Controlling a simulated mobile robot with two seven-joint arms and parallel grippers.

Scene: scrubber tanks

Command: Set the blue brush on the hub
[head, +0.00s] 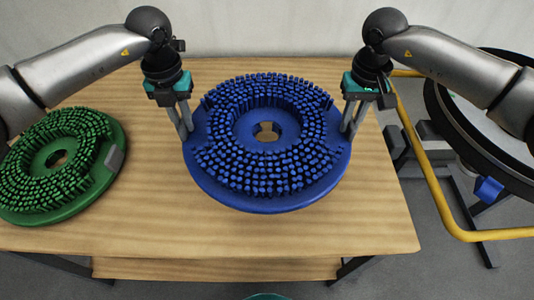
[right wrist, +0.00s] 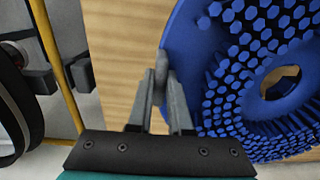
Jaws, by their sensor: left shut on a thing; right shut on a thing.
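The blue brush (head: 267,198) is a round disc with bristles facing up and a hole in its middle. In the head view it is at the middle of the table, apparently held over the top; I cannot tell how high. My left gripper (head: 185,131) is shut on its left rim. My right gripper (head: 350,128) is shut on its right rim. The right wrist view shows the right fingers (right wrist: 168,105) at the rim of the blue brush (right wrist: 250,70). I cannot make out the hub for certain; the round black-rimmed machine part (head: 490,135) stands at the right.
A green brush (head: 60,210) lies bristles up on the left of the wooden table (head: 330,235). A yellow rail (head: 420,165) stands between the table and the machine part. A blue piece (head: 488,190) shows at the machine's near edge. The table's front is clear.

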